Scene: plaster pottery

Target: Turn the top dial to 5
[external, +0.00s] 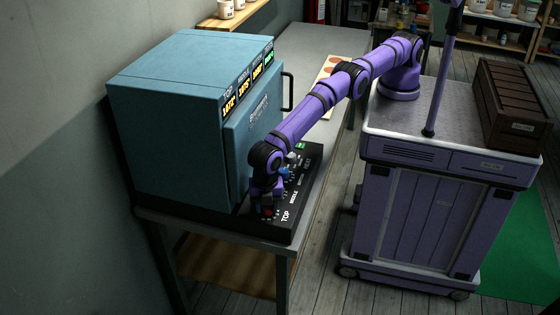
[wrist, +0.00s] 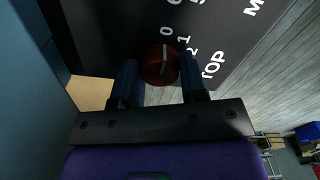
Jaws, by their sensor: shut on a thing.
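The top dial is a red round knob (wrist: 160,65) on the black control panel (external: 258,226), beside the printed word TOP. In the wrist view the digits 0, 1 and 2 show near it, and its pale line lies nearly along the picture's vertical. Which digit it marks I cannot tell for sure; higher digits are not visible around it. My gripper (wrist: 160,78) is shut on this dial, one dark blue finger on each side. In the external view my gripper (external: 267,203) is low over the panel's near end, and the dial (external: 268,212) is small and partly hidden.
The blue kiln (external: 170,130) stands close to the left of my arm, with lit displays and a black door handle (external: 288,91). Further dials (external: 285,173) line the panel beyond my gripper. The grey bench top (external: 310,55) is mostly clear behind.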

